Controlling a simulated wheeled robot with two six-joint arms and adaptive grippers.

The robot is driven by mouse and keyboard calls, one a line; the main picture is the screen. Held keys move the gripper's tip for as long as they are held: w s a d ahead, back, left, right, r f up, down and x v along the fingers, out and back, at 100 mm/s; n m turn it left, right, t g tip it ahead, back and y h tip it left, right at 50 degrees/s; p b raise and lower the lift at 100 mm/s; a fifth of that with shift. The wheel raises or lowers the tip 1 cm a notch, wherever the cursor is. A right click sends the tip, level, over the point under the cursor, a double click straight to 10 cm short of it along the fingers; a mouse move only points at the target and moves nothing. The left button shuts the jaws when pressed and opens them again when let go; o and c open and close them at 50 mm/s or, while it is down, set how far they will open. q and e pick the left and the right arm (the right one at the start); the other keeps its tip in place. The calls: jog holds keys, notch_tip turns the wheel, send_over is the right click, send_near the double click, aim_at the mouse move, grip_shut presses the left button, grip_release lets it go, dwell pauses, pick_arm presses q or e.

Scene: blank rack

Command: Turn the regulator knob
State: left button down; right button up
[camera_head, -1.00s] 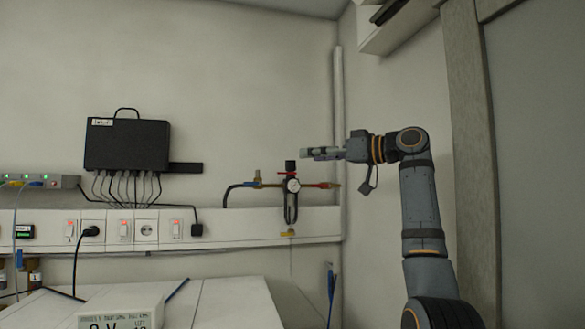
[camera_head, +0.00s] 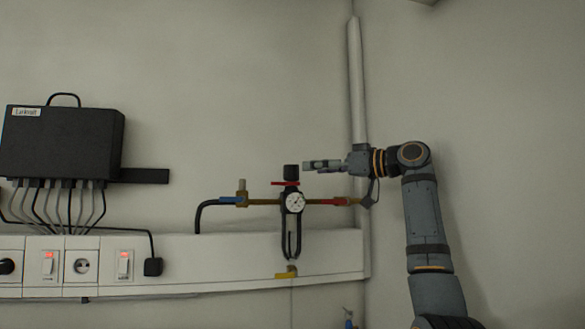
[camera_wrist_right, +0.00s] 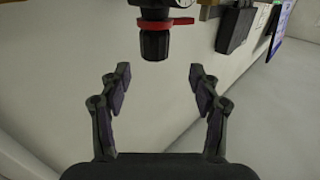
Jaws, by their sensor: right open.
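The regulator has a black knob (camera_head: 291,171) on top, with a red ring under it, a round white gauge (camera_head: 294,202) and a dark body below. It is mounted at the wall above a white trunking. In the right wrist view the knob (camera_wrist_right: 155,45) and its red ring (camera_wrist_right: 165,23) show at the top centre, beyond the fingertips and roughly between their lines. My right gripper (camera_head: 311,165) is just right of the knob, close to its height; contact cannot be told in the head view. It is open and empty in the wrist view (camera_wrist_right: 158,78). My left gripper is not in view.
Pipes run from the regulator to a blue fitting (camera_head: 231,200) at left and a red fitting (camera_head: 333,201) at right. A black box (camera_head: 62,142) with several cables hangs at left. White trunking (camera_head: 200,260) carries sockets and switches. A vertical pipe (camera_head: 355,95) stands near the corner.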

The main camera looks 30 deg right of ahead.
aim_at(291, 181)
jog(key=p+x, duration=0.1)
jog(key=x, duration=0.1)
jog(key=p+x, duration=0.1)
jog(key=x, duration=0.2)
jog(key=d+p+x, duration=0.1)
jog(key=x, duration=0.2)
jog(key=shift+w+a+f+p, duration=0.1)
jog(key=shift+w+f+p, duration=0.1)
jog(key=shift+w+p, duration=0.15)
jog(key=shift+w+a, duration=0.25)
jog(key=shift+w, duration=0.05)
jog(key=shift+a, duration=0.15)
jog(key=shift+s+f, duration=0.1)
jog(key=c, duration=1.2)
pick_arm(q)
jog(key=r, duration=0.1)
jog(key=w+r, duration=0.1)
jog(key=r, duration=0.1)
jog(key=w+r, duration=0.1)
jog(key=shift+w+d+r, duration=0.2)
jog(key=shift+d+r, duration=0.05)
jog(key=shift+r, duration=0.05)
